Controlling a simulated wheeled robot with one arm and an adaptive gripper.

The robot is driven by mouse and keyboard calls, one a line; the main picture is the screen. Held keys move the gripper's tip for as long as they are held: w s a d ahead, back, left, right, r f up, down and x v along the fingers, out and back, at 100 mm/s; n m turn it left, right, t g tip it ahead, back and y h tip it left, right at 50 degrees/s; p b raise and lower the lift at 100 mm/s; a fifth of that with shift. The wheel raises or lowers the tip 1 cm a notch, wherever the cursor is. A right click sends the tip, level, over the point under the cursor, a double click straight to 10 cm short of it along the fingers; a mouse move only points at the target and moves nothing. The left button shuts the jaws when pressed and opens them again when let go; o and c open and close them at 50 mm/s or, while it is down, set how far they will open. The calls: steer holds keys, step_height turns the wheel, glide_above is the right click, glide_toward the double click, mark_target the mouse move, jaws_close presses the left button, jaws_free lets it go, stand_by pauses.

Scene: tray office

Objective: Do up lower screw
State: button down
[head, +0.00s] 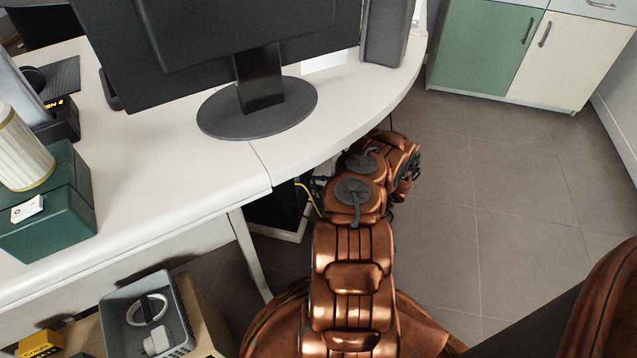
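The lower screw does not show in this view. A dark box, perhaps a computer case (282,212), stands under the desk beside my copper-coloured arm and is mostly hidden by the desk and the arm. My arm reaches forward from the bottom of the head view to the desk's curved edge. Its far end bends down there, and my gripper is hidden, so neither its fingers nor anything in them can be seen.
The white desk (170,165) carries a monitor (230,40), a dark speaker-like box (386,32) and a green box (50,215). A yellow cable (309,197) hangs near my arm. A grey bin (125,315) is lower left. Tiled floor (510,190) is free at right, before a cabinet (485,45).

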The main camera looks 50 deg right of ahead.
steer(key=shift+d+r, duration=0.1)
steer(key=shift+d, duration=0.05)
steer(key=c, duration=1.1)
jaws_free()
steer(key=v, duration=1.2)
steer(key=shift+a, duration=0.2)
